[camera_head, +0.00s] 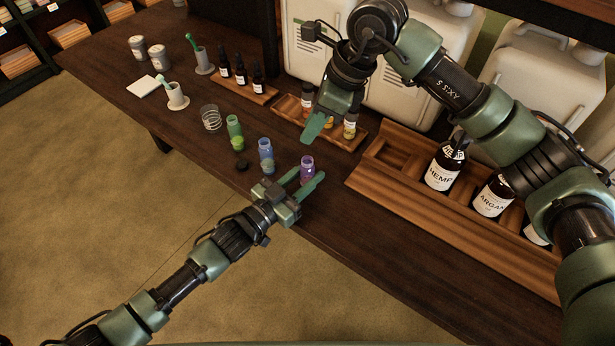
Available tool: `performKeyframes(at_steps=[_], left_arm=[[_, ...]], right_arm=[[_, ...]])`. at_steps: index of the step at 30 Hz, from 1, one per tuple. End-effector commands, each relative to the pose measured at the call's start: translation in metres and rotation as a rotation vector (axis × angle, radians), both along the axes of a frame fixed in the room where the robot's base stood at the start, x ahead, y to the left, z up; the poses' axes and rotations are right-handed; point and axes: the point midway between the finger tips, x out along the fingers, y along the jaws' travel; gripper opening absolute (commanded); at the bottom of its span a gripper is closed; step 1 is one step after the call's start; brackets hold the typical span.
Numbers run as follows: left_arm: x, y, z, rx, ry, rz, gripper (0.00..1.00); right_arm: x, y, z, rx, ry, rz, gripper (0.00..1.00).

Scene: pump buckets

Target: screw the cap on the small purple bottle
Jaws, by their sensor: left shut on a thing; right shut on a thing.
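The small purple bottle (307,164) stands upright near the table's front edge. My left gripper (304,182) is shut on it, with green fingers on either side of its lower part. My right gripper (314,128) hangs above and behind the bottle, apart from it, with its fingers pointing down and to the left. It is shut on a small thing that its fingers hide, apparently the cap. No cap shows clearly on the purple bottle.
A blue bottle (266,149), a green bottle (234,126) and a dark round cap (242,165) are to the left. A glass jar (211,118) stands beyond them. A wooden tray (356,142) is behind; a large wooden rack (395,203) of pump bottles is right.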

Motion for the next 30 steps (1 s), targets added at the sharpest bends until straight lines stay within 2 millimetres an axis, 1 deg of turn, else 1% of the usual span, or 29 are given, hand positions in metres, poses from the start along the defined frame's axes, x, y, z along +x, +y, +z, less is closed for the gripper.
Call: performKeyframes(at_steps=[8,11,15,19,30], left_arm=[[0.000,0.000,0.000,0.000,0.000,0.000,0.00],[0.000,0.000,0.000,0.000,0.000,0.000,0.00],[0.000,0.000,0.000,0.000,0.000,0.000,0.00],[0.000,0.000,0.000,0.000,0.000,0.000,0.00],[0.000,0.000,0.000,0.000,0.000,0.000,0.00]], right_arm=[[0.000,0.000,-0.002,0.000,0.001,0.000,0.00],[-0.001,0.000,-0.013,0.001,0.003,0.000,0.00],[-0.001,0.000,-0.035,0.002,0.003,-0.002,0.00],[0.000,0.000,-0.047,0.005,-0.001,-0.001,0.00],[0.000,0.001,-0.049,0.006,-0.002,0.000,0.00]])
